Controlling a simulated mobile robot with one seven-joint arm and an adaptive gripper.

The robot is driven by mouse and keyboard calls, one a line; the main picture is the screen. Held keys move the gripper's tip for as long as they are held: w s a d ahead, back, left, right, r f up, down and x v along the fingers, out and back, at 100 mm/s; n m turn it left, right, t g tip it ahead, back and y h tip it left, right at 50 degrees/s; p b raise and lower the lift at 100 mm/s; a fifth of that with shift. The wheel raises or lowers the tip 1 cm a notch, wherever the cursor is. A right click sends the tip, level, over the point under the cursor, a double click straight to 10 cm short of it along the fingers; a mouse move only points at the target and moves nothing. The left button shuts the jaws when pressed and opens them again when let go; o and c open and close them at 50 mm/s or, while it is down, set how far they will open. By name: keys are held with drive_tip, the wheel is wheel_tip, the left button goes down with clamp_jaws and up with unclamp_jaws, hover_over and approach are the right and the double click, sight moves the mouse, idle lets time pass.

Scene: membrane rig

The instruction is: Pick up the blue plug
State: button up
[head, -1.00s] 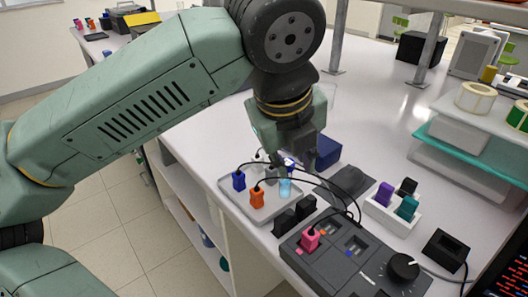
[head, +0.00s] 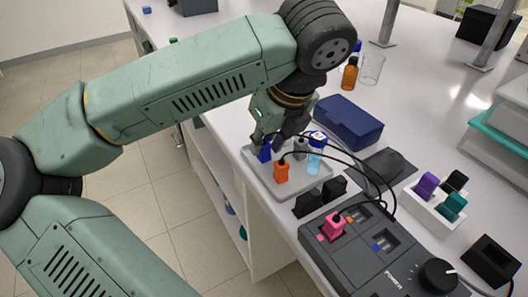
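The blue plug (head: 264,152) stands at the left side of a shallow grey tray (head: 292,196), with a black cable at its top. My gripper (head: 268,139) points down right over it, its dark fingertips at the plug's top and partly covering it. Whether the fingers are closed on the plug is hidden. An orange plug (head: 281,171) stands in the same tray, in front of the blue one. A grey plug (head: 300,147) is partly hidden behind my gripper.
A vial with light blue liquid (head: 314,161) and a blue cap stands in the tray's right part. Black cables arch rightward past it to a dark power box (head: 345,262) holding a pink plug (head: 333,226). A dark blue box (head: 349,122) lies behind. A white rack (head: 424,213) holds several plugs.

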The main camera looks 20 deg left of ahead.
drive_tip(key=shift+x, duration=1.05)
drive_tip(key=c, duration=0.5)
drive_tip(key=shift+r, duration=0.15)
drive_tip(key=shift+r, duration=0.55)
wheel_tip(320, 180, up, 3)
drive_tip(key=shift+f+p, duration=0.25)
drive_tip(key=shift+p, duration=0.1)
drive_tip(key=s, duration=0.5)
drive_tip(key=s+b, duration=0.1)
drive_tip(key=s, duration=0.4)
drive_tip(key=s+d+r+b, duration=0.1)
drive_tip(key=s, duration=0.5)
drive_tip(key=shift+r, duration=0.1)
